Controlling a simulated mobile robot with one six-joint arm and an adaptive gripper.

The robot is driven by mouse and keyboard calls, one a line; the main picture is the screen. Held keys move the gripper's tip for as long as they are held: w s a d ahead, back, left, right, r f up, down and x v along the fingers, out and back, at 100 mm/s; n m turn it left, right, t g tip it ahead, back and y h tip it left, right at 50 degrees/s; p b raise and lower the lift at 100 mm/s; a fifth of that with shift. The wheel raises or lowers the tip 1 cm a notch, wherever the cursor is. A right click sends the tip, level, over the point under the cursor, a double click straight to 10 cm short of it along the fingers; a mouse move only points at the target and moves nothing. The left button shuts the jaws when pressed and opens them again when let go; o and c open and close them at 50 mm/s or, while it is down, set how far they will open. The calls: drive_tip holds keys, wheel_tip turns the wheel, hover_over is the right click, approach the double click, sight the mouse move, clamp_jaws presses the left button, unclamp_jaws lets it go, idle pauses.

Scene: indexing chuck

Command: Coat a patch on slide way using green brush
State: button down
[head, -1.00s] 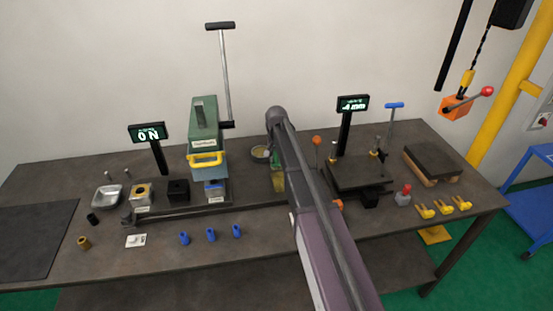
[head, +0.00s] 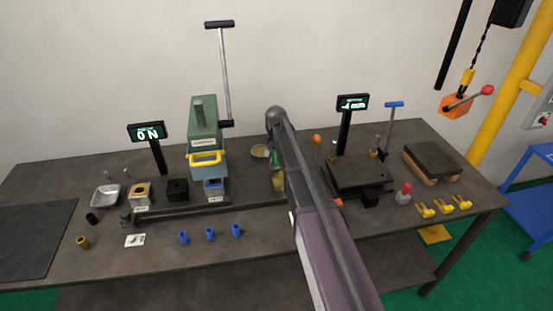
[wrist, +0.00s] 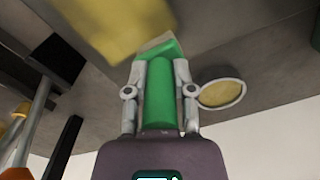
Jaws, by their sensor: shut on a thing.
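My gripper (wrist: 158,95) is shut on the green brush (wrist: 159,98), its fingers on both sides of the handle. A pale tan edge shows at the brush's far end. A blurred yellow shape (wrist: 118,25) lies just beyond it; I cannot tell whether it belongs to the brush. In the head view, my arm hides most of the gripper, and a bit of green and yellow (head: 278,180) shows at its left side. A dark plate on a stand (head: 360,173) is right of the arm. No label marks the slide way, and no coated patch is discernible.
A round dish with yellowish contents (wrist: 222,93) sits beside the brush; it also shows behind the arm (head: 259,151). A green press (head: 204,130) stands to the left. An orange-knobbed lever (head: 317,140) and a display post (head: 347,130) stand close to the right.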

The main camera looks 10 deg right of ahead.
drive_tip(key=shift+f+b, duration=0.75)
drive_tip(key=shift+f, duration=0.1)
idle(0.3)
drive_tip(key=shift+s, duration=0.1)
drive_tip(key=shift+s+r, duration=0.15)
drive_tip(key=shift+s, duration=1.65)
drive_tip(key=shift+s, duration=1.9)
drive_tip(key=shift+s, duration=0.1)
drive_tip(key=shift+s, duration=1.8)
